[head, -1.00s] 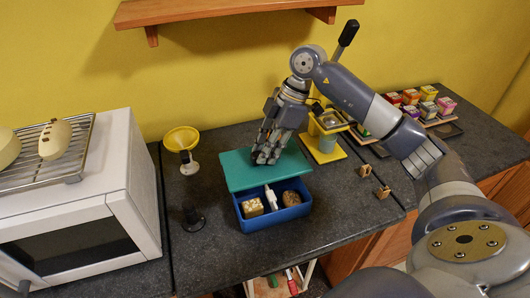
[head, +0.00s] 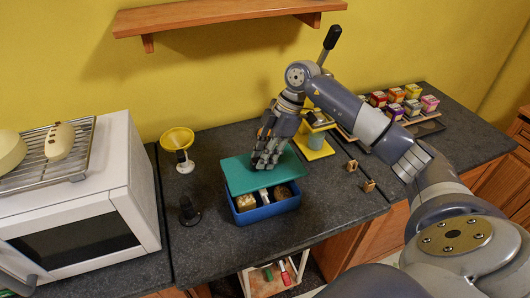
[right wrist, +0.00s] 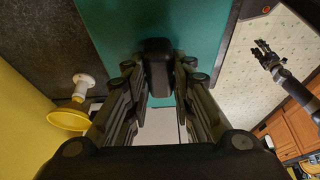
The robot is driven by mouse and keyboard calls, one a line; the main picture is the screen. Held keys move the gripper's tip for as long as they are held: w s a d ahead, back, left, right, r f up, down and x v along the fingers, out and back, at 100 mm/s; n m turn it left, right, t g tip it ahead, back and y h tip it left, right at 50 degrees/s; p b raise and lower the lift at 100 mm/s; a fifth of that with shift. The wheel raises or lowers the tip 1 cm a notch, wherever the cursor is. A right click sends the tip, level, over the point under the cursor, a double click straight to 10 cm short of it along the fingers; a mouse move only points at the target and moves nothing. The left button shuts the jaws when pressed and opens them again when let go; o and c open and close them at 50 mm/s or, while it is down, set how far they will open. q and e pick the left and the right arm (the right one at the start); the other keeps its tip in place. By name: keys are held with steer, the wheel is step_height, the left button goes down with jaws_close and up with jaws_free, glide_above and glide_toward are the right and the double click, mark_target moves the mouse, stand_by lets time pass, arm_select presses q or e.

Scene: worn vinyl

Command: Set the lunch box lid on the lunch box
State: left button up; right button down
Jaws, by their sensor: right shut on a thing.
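The teal lunch box lid (head: 240,180) is in my right gripper (head: 262,163), which is shut on it from above. The lid covers the rear part of the blue lunch box (head: 268,211) in the head view. The front of the box is still uncovered, showing a light food block (head: 246,202), a white item (head: 264,194) and a brown food piece (head: 282,192). I cannot tell whether the lid touches the rim. In the right wrist view the lid (right wrist: 205,35) lies beyond the fingers. My left gripper (right wrist: 264,56) shows small there, apart from the lid.
A yellow funnel on a stand (head: 178,140) and a black object (head: 189,211) stand left of the box. A white microwave (head: 125,160) is further left. Two small wooden pieces (head: 368,185) lie right; counter between is clear.

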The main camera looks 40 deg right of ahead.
mark_target(265, 172)
steer(key=shift+w+f+b, duration=0.1)
steer(key=shift+f+b, duration=0.25)
steer(key=shift+f, duration=0.6)
steer(key=shift+f+b, duration=0.8)
steer(key=shift+f, duration=1.45)
steer(key=shift+f+b, duration=0.15)
steer(key=shift+b, duration=0.15)
steer(key=shift+f, duration=0.35)
